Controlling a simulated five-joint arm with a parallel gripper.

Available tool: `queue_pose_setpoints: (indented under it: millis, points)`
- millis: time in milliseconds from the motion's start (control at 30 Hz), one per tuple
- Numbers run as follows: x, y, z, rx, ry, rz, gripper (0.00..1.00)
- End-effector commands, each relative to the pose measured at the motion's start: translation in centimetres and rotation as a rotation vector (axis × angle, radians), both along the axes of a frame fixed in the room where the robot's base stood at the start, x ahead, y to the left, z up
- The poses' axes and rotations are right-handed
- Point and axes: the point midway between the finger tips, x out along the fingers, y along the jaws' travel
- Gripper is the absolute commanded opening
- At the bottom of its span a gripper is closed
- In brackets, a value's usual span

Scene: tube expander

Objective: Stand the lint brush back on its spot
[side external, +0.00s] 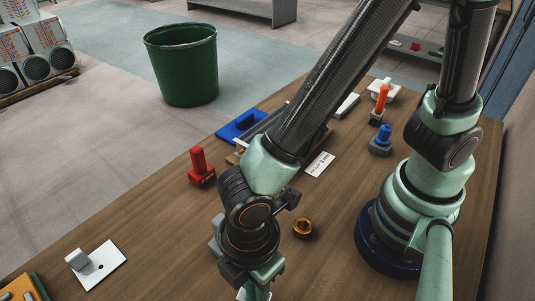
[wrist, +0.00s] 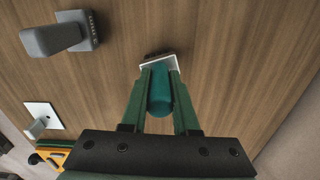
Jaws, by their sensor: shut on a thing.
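My gripper (wrist: 160,78) is shut on a teal cylindrical handle, which I take to be the lint brush (wrist: 160,98), in the wrist view. The handle lies between the two green fingers. A white edge (wrist: 174,61) and a small dark patch show just beyond the fingertips; I cannot tell whether they belong to the brush or the table. In the side view, my gripper (side external: 257,290) is at the bottom edge, its fingertips and the brush mostly cut off. I cannot tell whether the brush touches the table.
A grey tool (wrist: 60,35) lies near my gripper. A white plate with a grey block (side external: 112,258) is to the left. A red stamp-like piece (side external: 201,168), a brass ring (side external: 302,228) and a blue-knobbed piece (side external: 381,141) stand farther back. A green bin (side external: 184,75) stands beyond the table.

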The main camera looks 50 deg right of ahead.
Motion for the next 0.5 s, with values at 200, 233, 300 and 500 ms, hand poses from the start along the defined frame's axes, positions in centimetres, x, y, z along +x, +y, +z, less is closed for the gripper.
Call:
queue_pose_setpoints:
  millis: [200,233,300,500]
  points:
    - [-0.01,-0.03,-0.40,-0.001,0.000,0.000,0.00]
    - [-0.02,-0.04,-0.46,-0.001,0.000,0.000,0.00]
    - [-0.02,-0.04,-0.58,-0.001,0.000,0.000,0.00]
    - [-0.01,-0.02,-0.55,0.000,0.000,0.000,0.63]
